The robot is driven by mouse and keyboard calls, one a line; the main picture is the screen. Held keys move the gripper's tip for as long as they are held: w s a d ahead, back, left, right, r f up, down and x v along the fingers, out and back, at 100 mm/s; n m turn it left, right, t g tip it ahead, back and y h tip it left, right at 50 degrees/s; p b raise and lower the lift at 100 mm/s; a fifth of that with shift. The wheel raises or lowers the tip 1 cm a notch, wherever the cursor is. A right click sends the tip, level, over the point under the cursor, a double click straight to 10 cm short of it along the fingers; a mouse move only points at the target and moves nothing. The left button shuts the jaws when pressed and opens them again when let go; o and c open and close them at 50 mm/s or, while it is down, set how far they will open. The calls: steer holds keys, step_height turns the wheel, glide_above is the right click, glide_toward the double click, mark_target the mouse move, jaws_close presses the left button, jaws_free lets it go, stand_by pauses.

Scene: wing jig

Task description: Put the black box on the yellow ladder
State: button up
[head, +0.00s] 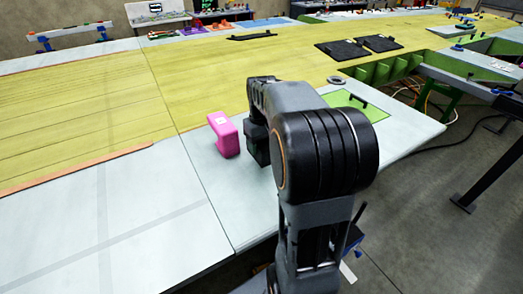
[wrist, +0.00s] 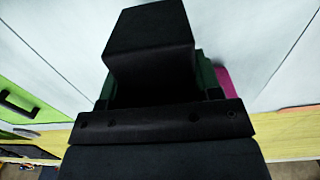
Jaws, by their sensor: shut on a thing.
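The black box (wrist: 150,38) fills the upper middle of the wrist view. My gripper (wrist: 155,80) is shut on it, with a dark green jaw showing at each side. In the head view my arm reaches over the white panel, and a dark block (head: 257,144) shows beside the arm's far end. I cannot tell how much of that block is box and how much is gripper. Whether the box touches the panel is unclear. No yellow ladder can be made out in either view.
A pink block (head: 223,135) stands on the white panel (head: 185,222), just left of the dark block. A green panel with a black handle (head: 352,102) lies to the right. Flat black plates (head: 344,50) lie on the yellow surface (head: 205,75) farther back. The front left panel is clear.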

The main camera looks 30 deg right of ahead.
steer(key=shift+f, duration=1.55)
steer(key=shift+f, duration=0.15)
steer(key=o, duration=1)
